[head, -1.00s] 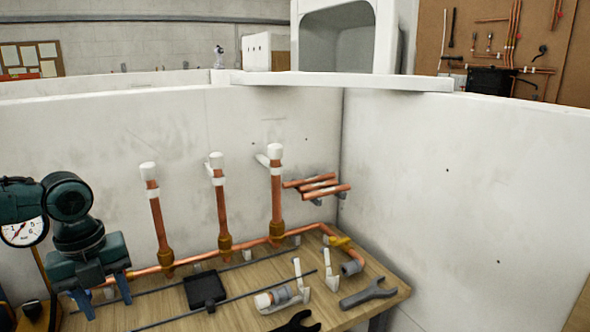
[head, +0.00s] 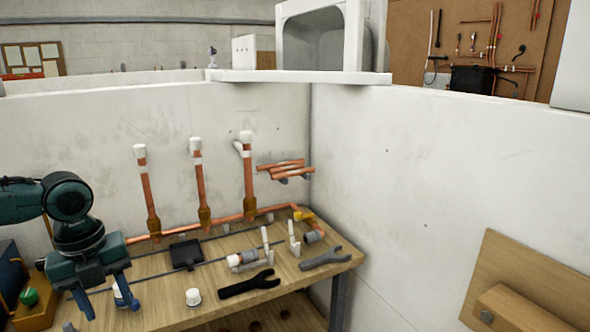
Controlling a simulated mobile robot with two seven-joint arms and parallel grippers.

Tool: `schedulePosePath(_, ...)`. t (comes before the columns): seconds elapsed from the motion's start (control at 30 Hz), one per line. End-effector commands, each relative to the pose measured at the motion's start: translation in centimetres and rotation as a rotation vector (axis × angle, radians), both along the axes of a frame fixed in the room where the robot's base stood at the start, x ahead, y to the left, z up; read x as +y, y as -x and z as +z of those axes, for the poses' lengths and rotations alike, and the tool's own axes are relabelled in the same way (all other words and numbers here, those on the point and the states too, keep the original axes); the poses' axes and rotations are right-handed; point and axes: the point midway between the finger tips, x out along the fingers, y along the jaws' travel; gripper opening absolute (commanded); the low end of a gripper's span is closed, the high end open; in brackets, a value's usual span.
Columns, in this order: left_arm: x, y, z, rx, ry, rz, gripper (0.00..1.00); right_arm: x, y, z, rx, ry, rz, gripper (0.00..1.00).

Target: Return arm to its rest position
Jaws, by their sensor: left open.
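My left arm comes in from the left edge. Its left gripper (head: 104,296) points down over the left end of the wooden workbench (head: 200,306). Its two blue fingers are apart. A white cap (head: 124,295) shows beside the right finger; I see no grip on it. Three upright copper pipes with white caps (head: 196,146) rise from a horizontal copper pipe (head: 180,231) along the wall. My right arm and right gripper are not in view.
On the bench lie a black tray (head: 186,254), a dark wrench (head: 249,285), a grey wrench (head: 322,258) and a loose white cap (head: 193,297). Copper offcuts (head: 285,169) sit on a wall rack. A wooden board (head: 520,290) is at lower right. White walls enclose the corner.

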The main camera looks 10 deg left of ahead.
Motion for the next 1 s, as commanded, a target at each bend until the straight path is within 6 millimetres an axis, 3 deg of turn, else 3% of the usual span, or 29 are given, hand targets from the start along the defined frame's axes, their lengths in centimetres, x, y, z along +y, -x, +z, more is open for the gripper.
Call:
schedulePosePath(0.3, 2.4, 1.0, -9.3, -0.104, 0.095, 0.37, 0.44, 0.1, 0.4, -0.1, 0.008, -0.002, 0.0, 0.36)
schedulePosePath(0.43, 2.2, 2.2, -14.4, -0.152, 0.162, 0.567, 0.44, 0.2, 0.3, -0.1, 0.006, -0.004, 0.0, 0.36)
schedulePosePath(0.53, 1.0, 3.6, -19.0, -0.188, 0.237, 0.751, 0.44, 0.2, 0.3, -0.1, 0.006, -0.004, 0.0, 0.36)
schedulePosePath(0.67, -2.3, 5.6, -24.4, -0.23, 0.362, 1.001, 0.44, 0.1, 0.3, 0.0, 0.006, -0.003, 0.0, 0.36)
schedulePosePath(0.8, -7.9, 7.5, -28.4, -0.257, 0.531, 1.255, 0.44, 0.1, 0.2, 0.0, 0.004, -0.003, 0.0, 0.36)
schedulePosePath(0.9, -12.6, 8.5, -29.9, -0.264, 0.671, 1.425, 0.44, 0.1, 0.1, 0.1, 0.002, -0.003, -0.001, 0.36)
schedulePosePath(1.0, -17.4, 8.9, -30.0, -0.26, 0.819, 1.578, 0.44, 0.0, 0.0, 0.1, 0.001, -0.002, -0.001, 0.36)
